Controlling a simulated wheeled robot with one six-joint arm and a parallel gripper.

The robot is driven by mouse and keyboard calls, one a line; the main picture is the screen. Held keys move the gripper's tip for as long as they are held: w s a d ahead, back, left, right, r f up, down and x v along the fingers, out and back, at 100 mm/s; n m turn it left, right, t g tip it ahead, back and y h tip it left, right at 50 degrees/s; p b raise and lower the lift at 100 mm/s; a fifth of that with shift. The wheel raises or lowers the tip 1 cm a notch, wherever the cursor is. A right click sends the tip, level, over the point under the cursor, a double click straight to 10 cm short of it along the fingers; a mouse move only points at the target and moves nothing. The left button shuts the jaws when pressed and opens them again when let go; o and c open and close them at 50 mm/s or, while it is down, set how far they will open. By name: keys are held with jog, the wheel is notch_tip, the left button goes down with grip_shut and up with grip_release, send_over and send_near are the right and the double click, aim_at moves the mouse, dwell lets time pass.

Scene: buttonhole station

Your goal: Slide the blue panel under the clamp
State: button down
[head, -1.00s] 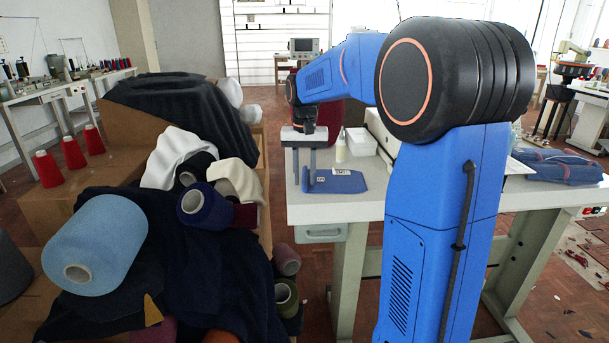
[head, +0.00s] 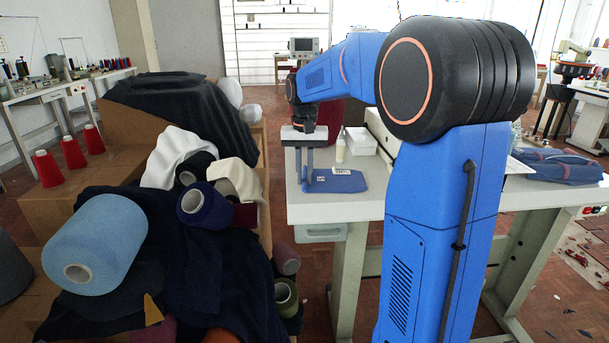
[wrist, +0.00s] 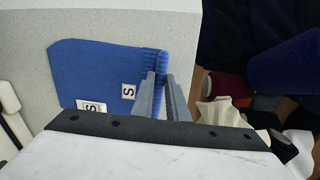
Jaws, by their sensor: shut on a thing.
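The blue panel (head: 343,183) lies flat on the light table top near its left end. In the wrist view the panel (wrist: 90,70) shows a ridged, gathered edge on its right side. My gripper (head: 303,187) reaches down at that left edge. Its two grey fingers (wrist: 162,82) are shut on the panel's edge. A white tag marked S (wrist: 128,91) sits on the panel, and a second marked tag (wrist: 91,106) shows at its lower edge. I cannot make out the clamp; my arm hides part of the table.
A white tray (head: 361,141) and a small white bottle (head: 340,150) stand behind the panel. A cream machine (head: 380,130) is partly hidden by my arm. Boxes with cloth and thread cones, including a light blue cone (head: 95,245), crowd the left side. Folded denim (head: 560,165) lies at right.

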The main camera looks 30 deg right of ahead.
jog(key=shift+r, duration=0.15)
jog(key=shift+r, duration=2.4)
